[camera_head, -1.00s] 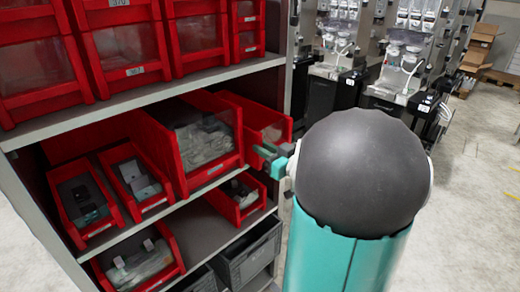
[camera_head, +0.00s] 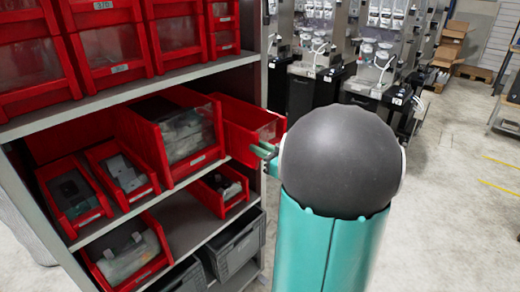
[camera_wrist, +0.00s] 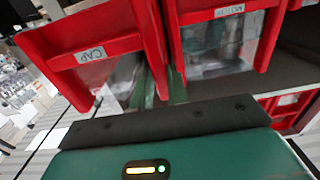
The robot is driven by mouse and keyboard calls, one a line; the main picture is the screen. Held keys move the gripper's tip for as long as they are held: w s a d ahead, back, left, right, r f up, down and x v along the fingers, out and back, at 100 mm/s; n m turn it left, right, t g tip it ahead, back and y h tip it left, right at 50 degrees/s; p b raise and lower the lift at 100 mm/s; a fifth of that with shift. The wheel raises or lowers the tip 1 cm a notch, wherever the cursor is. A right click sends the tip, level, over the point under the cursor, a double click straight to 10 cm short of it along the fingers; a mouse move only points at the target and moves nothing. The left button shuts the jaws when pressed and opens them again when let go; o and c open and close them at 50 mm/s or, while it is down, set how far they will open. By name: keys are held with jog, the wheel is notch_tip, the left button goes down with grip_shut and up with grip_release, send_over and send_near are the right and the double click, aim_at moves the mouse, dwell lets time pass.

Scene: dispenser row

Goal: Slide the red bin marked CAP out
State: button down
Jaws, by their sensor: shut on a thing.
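The red bin marked CAP (camera_head: 240,126) is at the right end of the middle shelf and juts out past the shelf's front edge. In the wrist view the CAP bin (camera_wrist: 75,50) is at upper left, its white label facing the camera. My gripper (camera_head: 264,151) is at the bin's front, partly hidden by my arm. In the wrist view my green gripper fingers (camera_wrist: 159,88) straddle the red side wall of the CAP bin and are shut on it, close beside the neighbouring bin (camera_wrist: 222,42).
A large red bin (camera_head: 182,140) with bagged parts stands left of the CAP bin. Smaller red bins (camera_head: 75,197) sit farther left, and grey crates (camera_head: 238,245) below. The rack post (camera_head: 270,60) is close by. Open floor (camera_head: 460,215) lies to the right.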

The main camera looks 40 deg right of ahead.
jog(key=shift+w, duration=0.15)
jog(key=c, duration=1.3)
grip_release()
jog(key=shift+d, duration=0.1)
jog(key=s, duration=1.3)
jog(key=shift+s+d, duration=0.4)
